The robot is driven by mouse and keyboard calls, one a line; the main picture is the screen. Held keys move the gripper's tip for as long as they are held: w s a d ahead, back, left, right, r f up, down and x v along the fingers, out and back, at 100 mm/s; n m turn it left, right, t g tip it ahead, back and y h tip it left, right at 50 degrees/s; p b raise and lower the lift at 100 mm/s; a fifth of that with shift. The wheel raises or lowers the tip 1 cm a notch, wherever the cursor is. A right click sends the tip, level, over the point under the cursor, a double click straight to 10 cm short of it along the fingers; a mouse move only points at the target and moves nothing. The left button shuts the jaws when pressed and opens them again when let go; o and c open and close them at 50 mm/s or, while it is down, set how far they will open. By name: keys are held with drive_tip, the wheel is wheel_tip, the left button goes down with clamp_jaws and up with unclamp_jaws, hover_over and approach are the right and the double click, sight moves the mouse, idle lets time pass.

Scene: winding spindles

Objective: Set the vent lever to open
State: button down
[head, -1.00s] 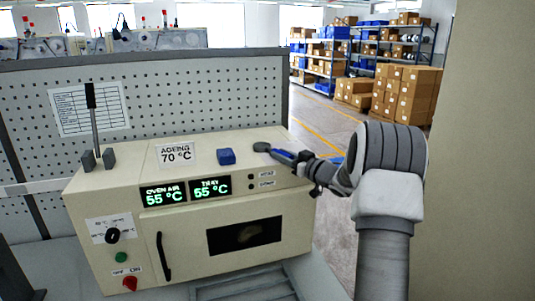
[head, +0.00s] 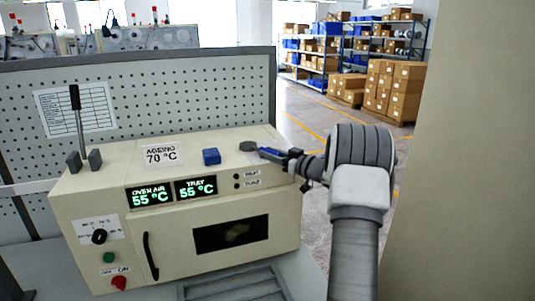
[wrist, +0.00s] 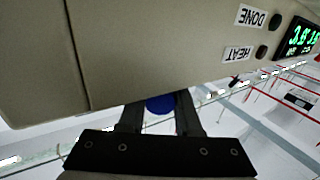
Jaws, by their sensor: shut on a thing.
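The vent lever seems to be the blue bar (head: 270,154) that runs right from a grey round hub (head: 248,146) at the right end of the oven's top. My gripper (head: 288,159) is at the bar's outer end, by the oven's right edge. In the wrist view my gripper (wrist: 159,115) has its fingers either side of a blue rounded end (wrist: 160,103), shut on it. The fingers hide most of the bar there. No open or closed marking for the lever is readable.
The beige oven (head: 215,210) has displays reading 55 °C. A perforated panel (head: 180,100) rises behind. A beige wall (head: 470,150) is right of my arm.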

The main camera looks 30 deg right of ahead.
drive_tip(key=c, duration=0.6)
unclamp_jaws()
drive_tip(key=b+v, duration=0.3)
drive_tip(key=v, duration=1.4)
drive_tip(key=shift+s, duration=0.2)
